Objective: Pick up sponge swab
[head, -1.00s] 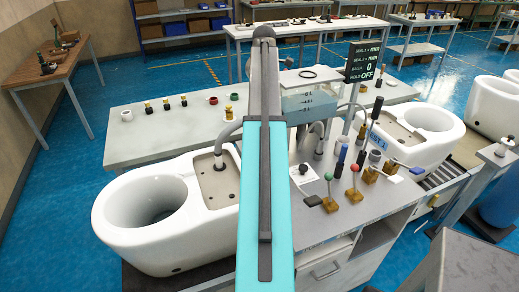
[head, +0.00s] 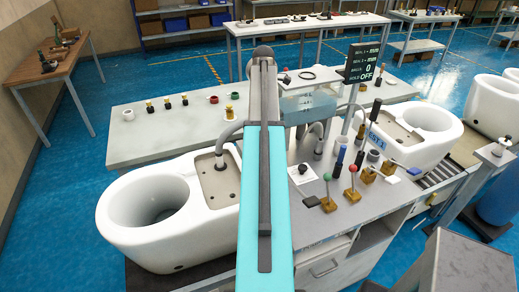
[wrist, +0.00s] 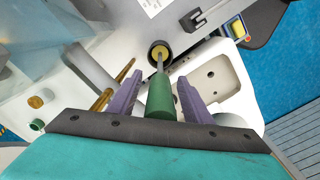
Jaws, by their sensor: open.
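In the wrist view a green cylinder handle (wrist: 160,97) with a thin metal rod stands between my fingers; I take it for the sponge swab. Its far end meets a yellowish tip inside a dark round ring or cup (wrist: 160,52). My gripper (wrist: 160,79) is open, with one purple finger on each side of the green handle. Gaps show beside the handle, so the fingers do not look closed on it. In the head view my arm hides the gripper, and I cannot make out the swab there.
White toilets (head: 118,215) stand left and right of the grey workbench (head: 330,215). The bench holds lever tools (head: 351,196), upright dark-handled tools (head: 375,110) and a clear water tank (head: 310,104). In the wrist view brass rods (wrist: 102,98) stand left of my gripper.

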